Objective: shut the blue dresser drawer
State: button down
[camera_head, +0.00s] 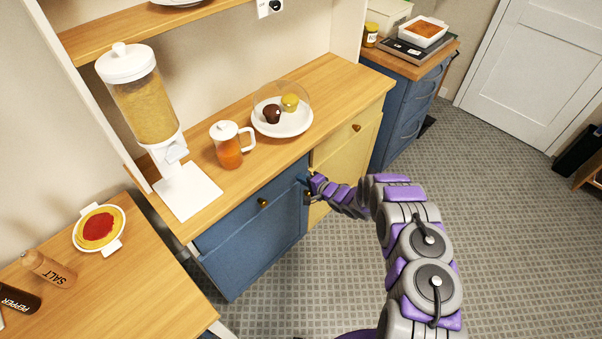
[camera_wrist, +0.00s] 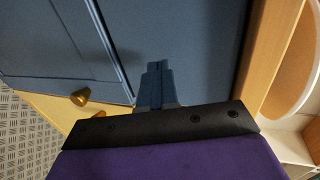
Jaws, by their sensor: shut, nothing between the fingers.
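The blue dresser drawer (camera_head: 247,209) is the upper front of the blue unit under the wooden counter, with a round brass knob (camera_head: 262,202). It looks close to flush with the unit; I cannot tell whether a small gap remains. My gripper (camera_head: 312,190) is at the right end of this front, near the yellow unit. In the wrist view my gripper's fingers (camera_wrist: 158,80) are together and empty, pointing at a blue front (camera_wrist: 200,45). Whether they touch it is unclear. A brass knob (camera_wrist: 80,97) shows to their left.
The counter (camera_head: 345,90) holds a cereal dispenser (camera_head: 145,100), an orange-filled jug (camera_head: 229,145) and a domed plate of muffins (camera_head: 283,120). A side table (camera_head: 140,285) stands at left, and another blue drawer unit (camera_head: 408,110) at right.

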jog(key=shift+w+d+p+v, duration=0.5)
jog(key=shift+p+v, duration=0.25)
jog(key=shift+v, duration=5.3)
jog(key=w+d+r+n+h, duration=0.2)
jog(key=w+d+r+h, duration=0.3)
jog(key=d+r+h, duration=0.5)
jog(key=s+d+r+g+h, duration=0.1)
jog(key=s+d+r+h, duration=0.1)
jog(key=s+d+r, duration=0.35)
jog(key=s+d+r+g+h, duration=0.1)
jog(key=s+d+r, duration=0.2)
jog(key=d+r, duration=0.5)
jog(key=s+a+r+n+g, duration=0.1)
jog(key=s+r, duration=0.3)
jog(key=s, duration=0.3)
jog(key=s+r+g+h, duration=0.1)
jog(key=s+r+g, duration=0.15)
jog(key=s, duration=0.45)
jog(key=s+a+r+n+g, duration=0.1)
jog(key=s+r, duration=0.3)
jog(key=s, duration=0.3)
jog(key=s+a+r+n+g+y, duration=0.1)
jog(key=s+a, duration=0.3)
jog(key=s, duration=0.8)
jog(key=s+a+r+n+g+y, duration=0.1)
jog(key=s+a+r+n+g, duration=0.1)
jog(key=s, duration=1)
jog(key=shift+a+r+n+g+y, duration=0.3)
jog(key=shift+a+r+g, duration=0.2)
jog(key=shift+a, duration=0.7)
